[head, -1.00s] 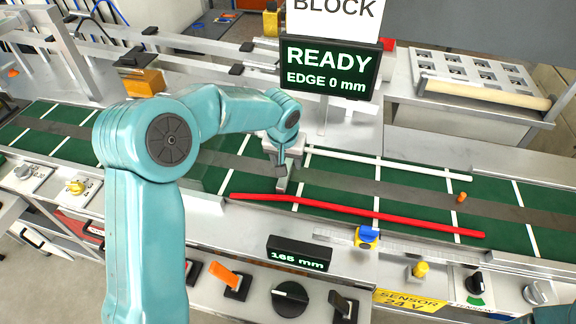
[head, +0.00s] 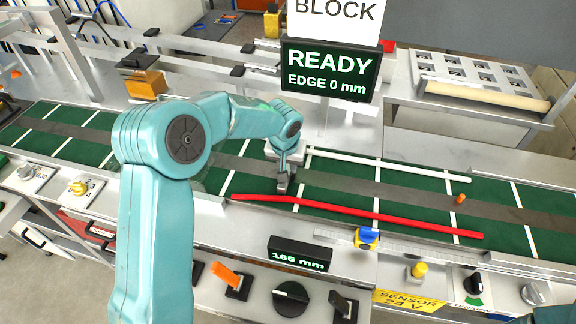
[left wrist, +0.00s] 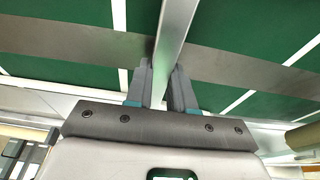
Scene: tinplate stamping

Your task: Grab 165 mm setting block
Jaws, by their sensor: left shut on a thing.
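My left gripper (head: 283,181) is over the green conveyor, just behind the left part of the red rail. In the left wrist view its two grey fingers (left wrist: 160,84) are closed on the sides of the setting block (left wrist: 174,42), a plain silver metal bar running up out of the picture. In the head view the fingers and arm hide most of the block. My right gripper is out of view.
The red rail (head: 380,218) and a white rail (head: 400,165) lie along the belt (head: 515,210). A small orange cylinder (head: 460,199) stands on the belt at right. A sign (head: 329,70) reads READY, EDGE 0 mm. A blue and yellow slider (head: 366,238) sits on the front ruler.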

